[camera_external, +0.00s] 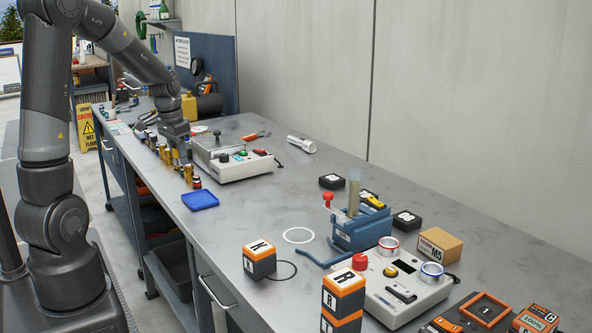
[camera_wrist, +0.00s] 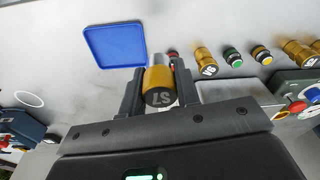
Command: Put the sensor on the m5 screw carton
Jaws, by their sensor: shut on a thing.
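My gripper (camera_external: 184,160) is at the far left part of the bench, well away from the carton. I cannot tell whether the sensor touches the bench. The carton does not clearly show in the wrist view.
Several other brass cylinders (camera_wrist: 207,62) stand near the gripper. A blue tray (camera_external: 199,200) lies close by. A grey control box (camera_external: 238,166), a blue vise (camera_external: 358,228), a second control box (camera_external: 405,290) and lettered cubes (camera_external: 260,261) stand along the bench.

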